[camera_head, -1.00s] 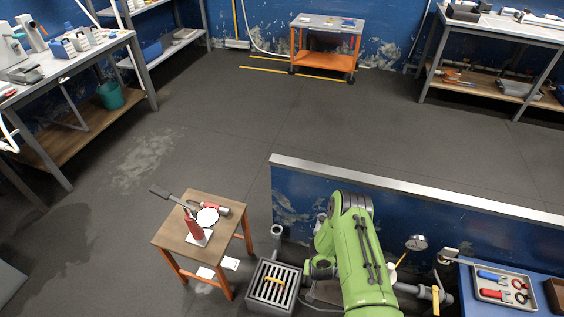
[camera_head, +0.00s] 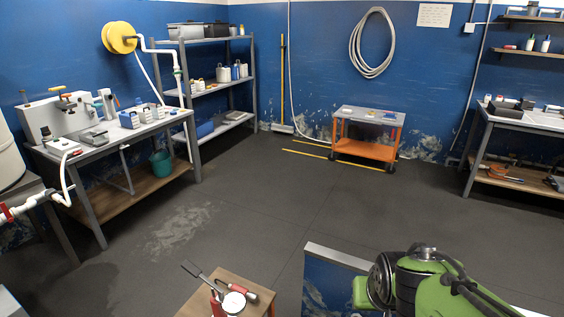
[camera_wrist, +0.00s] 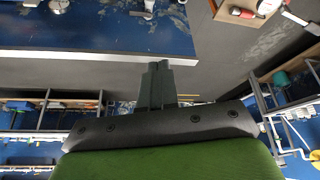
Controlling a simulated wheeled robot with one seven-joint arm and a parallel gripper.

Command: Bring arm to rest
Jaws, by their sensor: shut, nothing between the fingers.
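My green arm (camera_head: 448,294) is at the lower right of the head view, bent, with a dark round joint facing the low wall. My gripper (camera_wrist: 158,66) shows in the wrist view with its two dark fingers together, shut and empty. The wrist view is upside down, with the room's shelves toward the bottom of the picture. The fingers are apart from everything around them. The gripper cannot be made out in the head view.
An orange cart (camera_head: 366,151) stands at the back wall, and a workbench (camera_head: 120,137) at the left. The middle floor is clear.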

